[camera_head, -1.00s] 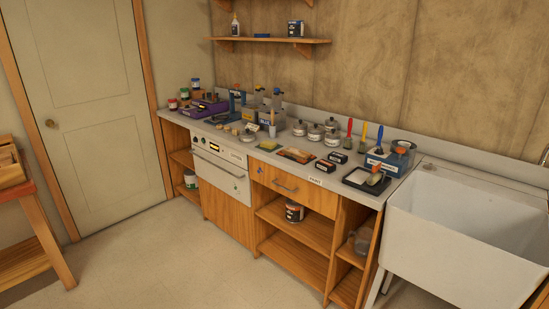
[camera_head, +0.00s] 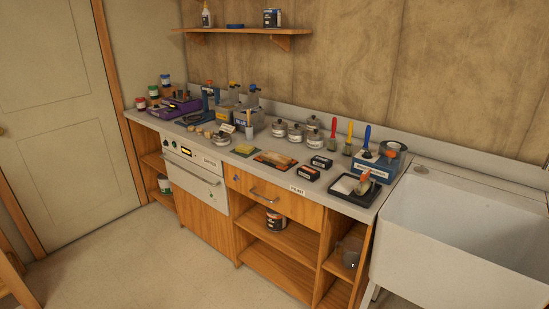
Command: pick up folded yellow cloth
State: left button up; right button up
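Neither of my grippers is in view.
Several glass jars (camera_head: 295,132) stand behind the cloth. Dark boxes (camera_head: 320,162) and a black tray (camera_head: 355,188) lie to its right, before a white sink (camera_head: 460,235). A purple case (camera_head: 172,108) is at the left. Floor in front is clear.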

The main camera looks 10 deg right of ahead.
aim_at(244, 149)
jog(key=i+j+z, duration=0.15)
jog(key=i+j, duration=0.15)
jog(key=i, duration=0.15)
jog(key=i+j+z, duration=0.1)
jog(key=i+j, duration=0.25)
jog(key=i+j+z, duration=0.15)
jog(key=i+j, duration=0.25)
jog(key=i+j+z, duration=0.1)
jog(key=i+j, duration=0.35)
jog(key=i+j+z, duration=0.15)
jog(key=i+j, duration=0.25)
jog(key=i+j+z, duration=0.15)
jog(key=i+j, duration=0.2)
jog(key=j, duration=0.2)
jog(key=i+j+z, duration=0.1)
jog(key=i+j, duration=0.2)
jog(key=j, duration=0.25)
jog(key=i+j+z, duration=0.15)
jog(key=i+j, duration=0.15)
jog(key=j, duration=0.25)
